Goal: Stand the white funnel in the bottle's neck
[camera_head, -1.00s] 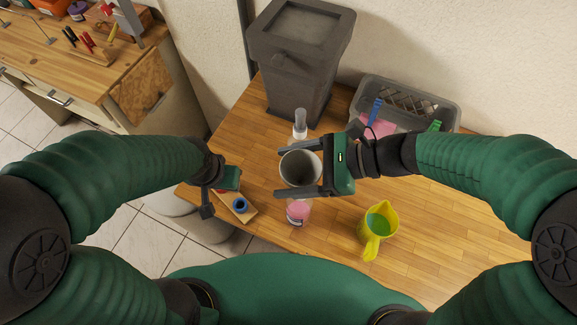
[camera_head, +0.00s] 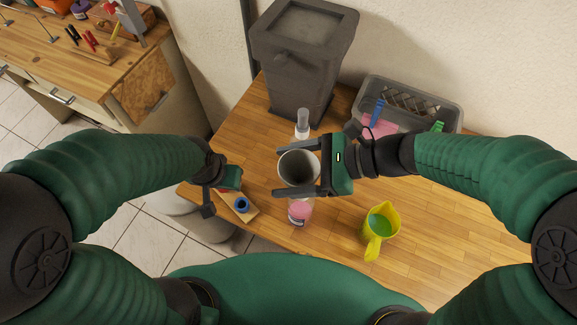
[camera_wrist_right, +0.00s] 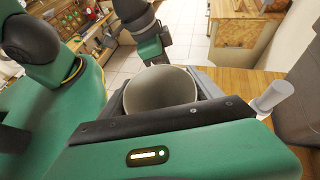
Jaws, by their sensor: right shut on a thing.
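The white funnel (camera_head: 285,168) has its wide mouth facing up. My right gripper (camera_head: 279,174) is shut on it, one finger on each side of the rim. The funnel also shows between the fingers in the right wrist view (camera_wrist_right: 160,88). A clear bottle with pink contents (camera_head: 300,211) stands on the table below the funnel. Its neck and the funnel's spout are hidden, so I cannot tell whether they meet. My left gripper (camera_head: 214,196) is by the table's left edge, away from the funnel; its jaw opening is unclear.
A blue ring-shaped piece (camera_head: 242,204) sits on a small wooden block near the left edge. A yellow jug (camera_head: 379,230) with green contents stands right. A grey-topped bottle (camera_head: 303,122), a dark bin (camera_head: 300,75) and a grey crate (camera_head: 450,108) are behind. Table front right is clear.

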